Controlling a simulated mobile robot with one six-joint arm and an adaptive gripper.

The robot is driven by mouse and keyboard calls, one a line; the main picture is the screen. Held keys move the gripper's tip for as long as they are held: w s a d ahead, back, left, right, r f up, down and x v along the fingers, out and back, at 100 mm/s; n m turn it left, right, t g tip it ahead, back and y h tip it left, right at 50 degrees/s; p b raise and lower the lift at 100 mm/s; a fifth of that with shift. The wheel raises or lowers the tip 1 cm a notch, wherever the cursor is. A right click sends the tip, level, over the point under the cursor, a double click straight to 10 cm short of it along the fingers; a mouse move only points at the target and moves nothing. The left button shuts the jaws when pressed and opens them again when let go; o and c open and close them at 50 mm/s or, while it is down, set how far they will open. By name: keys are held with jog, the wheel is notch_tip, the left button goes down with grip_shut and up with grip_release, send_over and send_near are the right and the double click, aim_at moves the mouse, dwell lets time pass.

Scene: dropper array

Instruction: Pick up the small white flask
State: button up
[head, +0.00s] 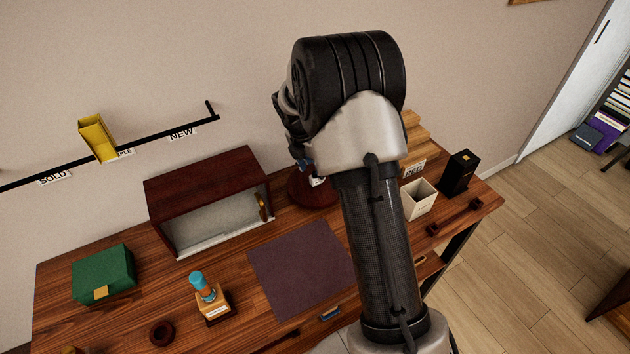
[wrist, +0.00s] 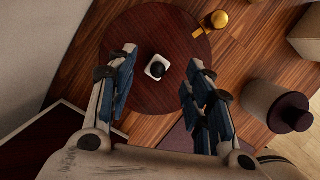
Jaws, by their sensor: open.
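The small white flask (wrist: 151,71) has a squarish white body and a round black cap. In the wrist view it stands on a round dark red-brown wooden disc (wrist: 130,40). My gripper (wrist: 157,78) is open, with its blue-padded fingers on the left and right of the flask, apart from it. Nothing is between the pads except the flask's view beyond them. In the head view my arm hides most of the gripper, and the disc (head: 308,193) shows only in part beside the arm. A small white patch there may be the flask.
A red-brown open cabinet (head: 205,188) stands left of the disc. A purple mat (head: 300,270) lies in front. A white open box (head: 419,200) and a black box (head: 460,173) stand right. A gold object (wrist: 213,21) sits at the disc's edge; a grey dark-lidded cylinder (wrist: 263,98) is farther right.

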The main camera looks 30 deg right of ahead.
aim_at(316, 177)
jog(key=x, duration=0.1)
jog(key=b+x, duration=0.1)
jog(key=x, duration=0.2)
jog(key=shift+s+a+f+b, duration=0.1)
jog(key=shift+a+f+b, duration=0.1)
jog(key=shift+f+b, duration=0.2)
jog(key=shift+r, duration=0.15)
grip_shut()
